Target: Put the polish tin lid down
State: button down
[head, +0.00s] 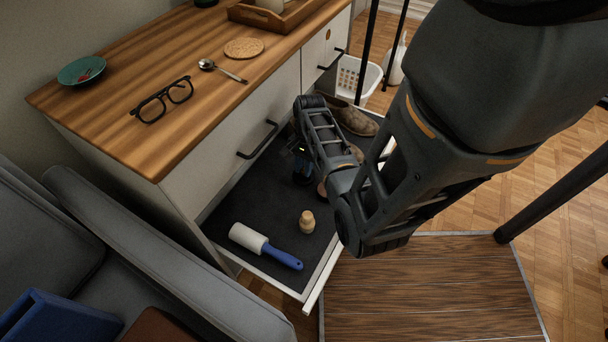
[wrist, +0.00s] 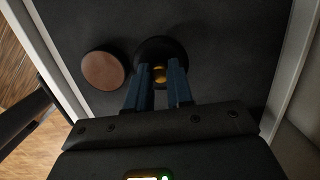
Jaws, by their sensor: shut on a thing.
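The polish tin lid (wrist: 147,48) is a dark round disc with a gold knob. My gripper (wrist: 159,78) is shut on the knob, with one blue finger on each side, and partly covers the lid. I cannot tell whether the lid touches the drawer floor. A round brown-topped piece (wrist: 103,70), probably the open polish tin, lies just left of the lid in the wrist view. In the head view my gripper (head: 302,174) is low inside the open drawer (head: 270,217), and my arm mostly hides the tin.
In the drawer are a lint roller (head: 265,245) with a blue handle, a small wooden piece (head: 307,222) and a brown shoe (head: 352,118). The wooden counter (head: 200,100) above holds glasses (head: 161,99), a spoon (head: 222,70) and a teal dish (head: 81,70).

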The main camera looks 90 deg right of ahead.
jog(key=shift+f+b, duration=0.7)
jog(key=shift+f, duration=1.3)
jog(key=shift+f, duration=0.1)
jog(key=c, duration=1)
grip_release()
